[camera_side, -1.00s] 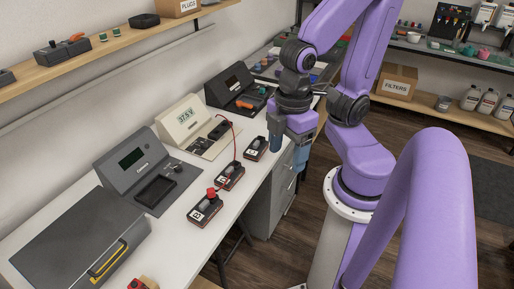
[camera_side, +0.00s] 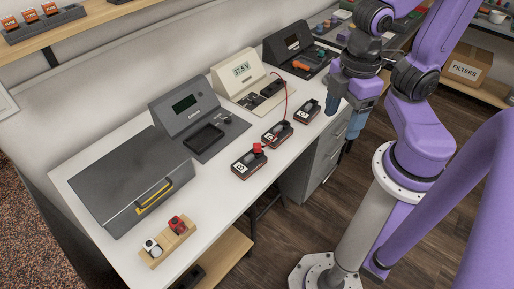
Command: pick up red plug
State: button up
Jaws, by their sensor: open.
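Two red plug-like pieces show. One red piece (camera_side: 176,224) sits in a small wooden holder (camera_side: 156,261) near the table's front left, beside a white one (camera_side: 151,246). The other red piece (camera_side: 257,149) stands on the nearest of three small black modules (camera_side: 242,169). I cannot tell from their looks which one the task names. My gripper (camera_side: 343,125) has blue fingers pointing down. It is open and empty, off the table's right edge, beside the farthest module (camera_side: 308,111) and well away from both red pieces.
A grey case (camera_side: 115,185) and a grey unit with a screen (camera_side: 190,115) stand behind. A cream meter (camera_side: 243,75) has a red cable (camera_side: 284,103) running to the middle module (camera_side: 277,134). The white tabletop (camera_side: 205,205) is clear between holder and modules.

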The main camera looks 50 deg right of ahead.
jog(key=shift+c, duration=1)
jog(key=m, duration=0.4)
send_over(257, 145)
notch_tip(257, 145, down, 7)
jog(key=f, duration=1.1)
jog(key=shift+w+a+f, duration=0.2)
jog(key=shift+w+f, duration=0.15)
jog(key=shift+f, duration=0.05)
jog(key=f, duration=0.4)
jog(key=shift+s+d+f, duration=0.15)
jog(key=shift+s+d, duration=0.1)
jog(key=shift+s, duration=0.15)
jog(key=shift+f, duration=0.45)
